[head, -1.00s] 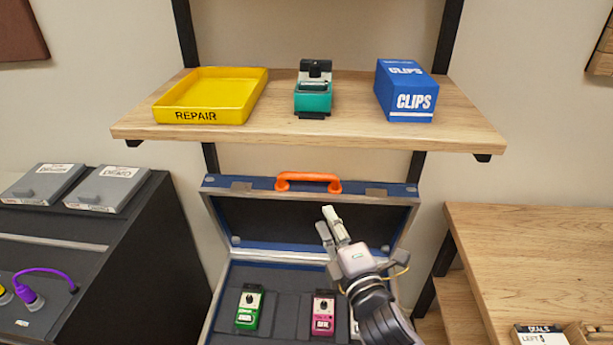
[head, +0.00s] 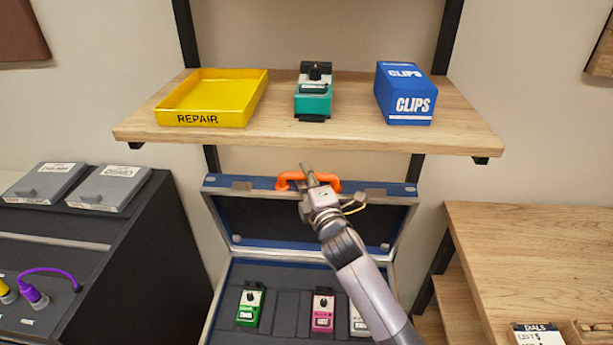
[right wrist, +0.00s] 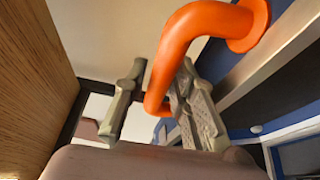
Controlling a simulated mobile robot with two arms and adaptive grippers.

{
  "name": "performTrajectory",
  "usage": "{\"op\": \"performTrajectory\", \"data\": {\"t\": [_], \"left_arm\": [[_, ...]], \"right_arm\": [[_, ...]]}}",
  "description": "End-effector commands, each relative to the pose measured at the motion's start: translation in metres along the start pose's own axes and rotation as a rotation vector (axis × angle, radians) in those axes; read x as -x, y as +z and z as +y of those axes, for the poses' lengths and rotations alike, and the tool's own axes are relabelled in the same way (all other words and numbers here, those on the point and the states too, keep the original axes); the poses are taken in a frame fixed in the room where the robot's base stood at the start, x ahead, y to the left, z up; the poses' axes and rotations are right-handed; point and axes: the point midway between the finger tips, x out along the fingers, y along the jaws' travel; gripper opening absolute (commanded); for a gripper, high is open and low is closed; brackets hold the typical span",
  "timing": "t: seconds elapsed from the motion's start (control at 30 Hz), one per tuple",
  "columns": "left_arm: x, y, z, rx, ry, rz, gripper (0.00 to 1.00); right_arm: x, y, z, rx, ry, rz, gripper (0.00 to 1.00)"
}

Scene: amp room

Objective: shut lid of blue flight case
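The blue flight case (head: 222,273) stands open below the shelf, with its lid (head: 262,215) raised and leaning back. An orange handle (head: 332,180) is on the lid's top edge; it also shows large in the right wrist view (right wrist: 198,22). My right gripper (head: 307,172) is at the handle, covering its middle in the head view. In the right wrist view its fingers (right wrist: 160,72) are apart, with part of the handle between them. I cannot tell whether either finger touches it. My left gripper is not in view.
Green (head: 250,305) and pink (head: 322,312) pedals lie in the case, with a pale one (head: 358,318) beside my arm. The wooden shelf (head: 350,137) above holds a yellow tray (head: 170,117), a teal pedal (head: 313,103) and a blue box (head: 404,95). A table (head: 530,250) stands right.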

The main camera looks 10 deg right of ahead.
Motion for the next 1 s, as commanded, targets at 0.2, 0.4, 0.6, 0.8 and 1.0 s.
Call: {"op": "performTrajectory", "data": {"t": [0.2,0.4,0.6,0.8,1.0], "left_arm": [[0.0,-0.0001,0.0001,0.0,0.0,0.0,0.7],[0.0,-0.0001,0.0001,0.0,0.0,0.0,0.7],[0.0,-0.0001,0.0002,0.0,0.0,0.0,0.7],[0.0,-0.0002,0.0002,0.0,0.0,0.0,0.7],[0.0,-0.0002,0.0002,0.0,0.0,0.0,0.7]], "right_arm": [[0.0,0.0002,-0.0003,0.0,0.0,0.0,0.24],[0.0002,0.0003,-0.0005,0.0,-0.001,0.0,0.11],[0.0002,0.0003,-0.0006,0.0,-0.001,-0.001,0.0],[0.0003,0.0003,-0.0007,0.0,-0.001,-0.001,0.0],[0.0003,0.0004,-0.0009,-0.001,-0.002,-0.001,0.0]]}}
